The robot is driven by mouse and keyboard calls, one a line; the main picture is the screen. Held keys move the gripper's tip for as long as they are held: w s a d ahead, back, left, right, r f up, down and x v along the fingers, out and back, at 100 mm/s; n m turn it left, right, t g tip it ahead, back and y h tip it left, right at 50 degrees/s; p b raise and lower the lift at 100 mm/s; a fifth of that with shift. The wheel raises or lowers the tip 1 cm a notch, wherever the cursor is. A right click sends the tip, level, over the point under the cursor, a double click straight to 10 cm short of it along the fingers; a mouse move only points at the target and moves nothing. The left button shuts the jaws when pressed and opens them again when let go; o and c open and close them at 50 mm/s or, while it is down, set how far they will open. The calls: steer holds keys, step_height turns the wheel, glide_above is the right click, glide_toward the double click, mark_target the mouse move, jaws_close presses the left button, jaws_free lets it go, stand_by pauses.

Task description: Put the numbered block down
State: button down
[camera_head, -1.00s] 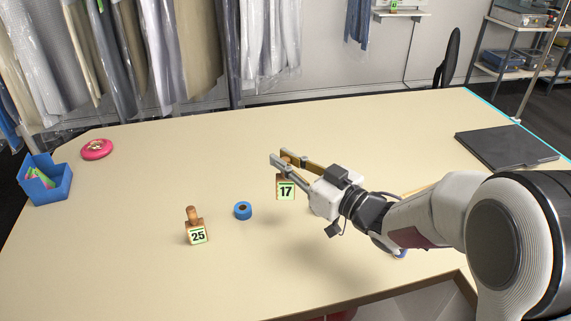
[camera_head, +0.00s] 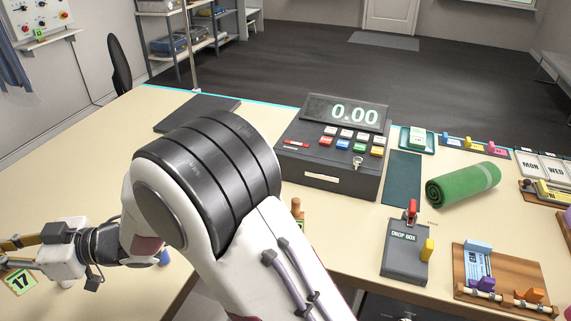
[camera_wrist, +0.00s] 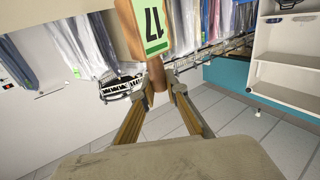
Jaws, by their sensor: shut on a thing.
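The numbered block (camera_head: 20,282) is wooden with a green label reading 17. It hangs tilted under my gripper (camera_head: 8,244) at the left edge of the head view, above the beige table (camera_head: 62,165). In the wrist view, the block (camera_wrist: 147,25) shows upside down at the top. My gripper's two fingers (camera_wrist: 160,88) are closed on its round wooden handle (camera_wrist: 156,74). The fingertips are partly cut off in the head view.
A cash register (camera_head: 331,150) reading 0.00, a grey drop box (camera_head: 405,250), a green roll (camera_head: 462,184) and a wooden board (camera_head: 508,285) crowd the right. A dark flat pad (camera_head: 199,112) lies at the back.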

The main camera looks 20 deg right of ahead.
steer(key=w+d+r+m+t+h, duration=0.3)
steer(key=w+d+m+t, duration=0.15)
steer(key=w+d, duration=0.35)
steer(key=w+d+r+m+t+h, duration=0.3)
steer(key=w+d+r+t, duration=0.15)
steer(key=w+d, duration=0.45)
steer(key=w+d+r+m+t+h, duration=0.1)
steer(key=w+d+m+h, duration=0.1)
steer(key=d+h, duration=0.35)
steer(key=w+d+r+m+t+h, duration=0.1)
steer(key=w+d+m+t+h, duration=0.15)
steer(key=d, duration=0.65)
steer(key=w+d+r+m+t+h, duration=0.1)
steer(key=d+m+h, duration=0.2)
steer(key=d, duration=0.4)
steer(key=s+d+f+m+g+h, duration=0.2)
steer(key=s+d+m+g+h, duration=0.15)
steer(key=d+h, duration=0.5)
steer(key=s+d+f+m+g+h, duration=0.1)
steer(key=s+d+m+g+h, duration=0.3)
steer(key=d, duration=0.7)
steer(key=s+d+f+m+g+h, duration=0.3)
steer(key=s+d+m+g, duration=0.1)
steer(key=s, duration=0.4)
steer(key=s+d+f+m+g+h, duration=0.3)
steer(key=s+d+f+m+g, duration=0.1)
steer(key=s+m+g, duration=0.2)
steer(key=shift+s+d+g, duration=0.25)
steer(key=shift+s+g, duration=0.25)
steer(key=shift+s, duration=0.45)
